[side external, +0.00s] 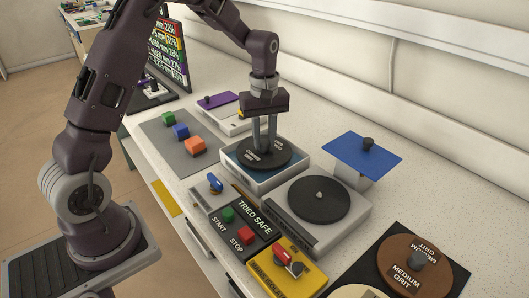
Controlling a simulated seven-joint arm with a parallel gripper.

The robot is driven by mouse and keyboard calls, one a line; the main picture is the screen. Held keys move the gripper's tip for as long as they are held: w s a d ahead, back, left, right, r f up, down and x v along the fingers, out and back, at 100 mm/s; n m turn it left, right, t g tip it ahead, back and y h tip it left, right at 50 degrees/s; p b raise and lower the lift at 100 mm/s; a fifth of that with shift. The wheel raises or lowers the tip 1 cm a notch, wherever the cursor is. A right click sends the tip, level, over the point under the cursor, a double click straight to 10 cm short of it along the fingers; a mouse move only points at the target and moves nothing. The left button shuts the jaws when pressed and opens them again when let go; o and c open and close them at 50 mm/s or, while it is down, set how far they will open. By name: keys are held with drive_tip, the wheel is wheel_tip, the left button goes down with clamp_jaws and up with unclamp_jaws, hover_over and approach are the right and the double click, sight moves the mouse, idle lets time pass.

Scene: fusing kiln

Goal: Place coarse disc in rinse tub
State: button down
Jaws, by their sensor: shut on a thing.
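A black disc (282,157) with white lettering is in the side external view, in the middle of the bench. It is over the rinse tub (262,183), a pale square tub with a dark blue-grey inside. My gripper (265,150) points straight down at the disc's middle and is shut on it. The disc looks level and within the tub's rim. I cannot tell whether it touches the tub's bottom or hangs just above it. The fingertips hide the part they grip.
A grey machine with a black round plate (319,199) stands close right of the tub. A blue plate (362,155) on a stand is behind it. A button panel (238,225) and brown medium grit disc (414,264) are in front.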

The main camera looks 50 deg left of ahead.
sight(264, 141)
drive_tip(key=shift+f, duration=1.9)
drive_tip(key=shift+f, duration=0.1)
drive_tip(key=c, duration=1.2)
unclamp_jaws()
